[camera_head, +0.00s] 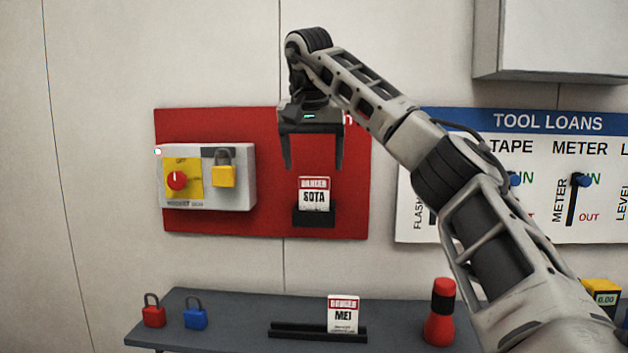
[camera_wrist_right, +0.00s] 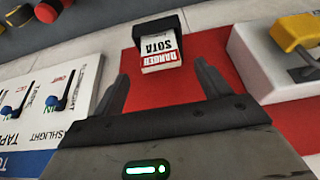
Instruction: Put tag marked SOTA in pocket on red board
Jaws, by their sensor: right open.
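The white SOTA tag (camera_head: 314,194) with a red DANGER band stands upright in the black pocket (camera_head: 314,217) on the red board (camera_head: 270,219). In the right wrist view the SOTA tag (camera_wrist_right: 161,56) shows upside down, with its lower part inside the pocket (camera_wrist_right: 158,27). My right gripper (camera_head: 313,168) is open and empty, pointing down just above the tag. Its fingers (camera_wrist_right: 160,88) are apart from the tag in the right wrist view. My left gripper is not in view.
A switch box (camera_head: 238,187) with a yellow padlock (camera_head: 223,176) is left of the pocket. A tool loans board (camera_head: 560,220) hangs at right.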

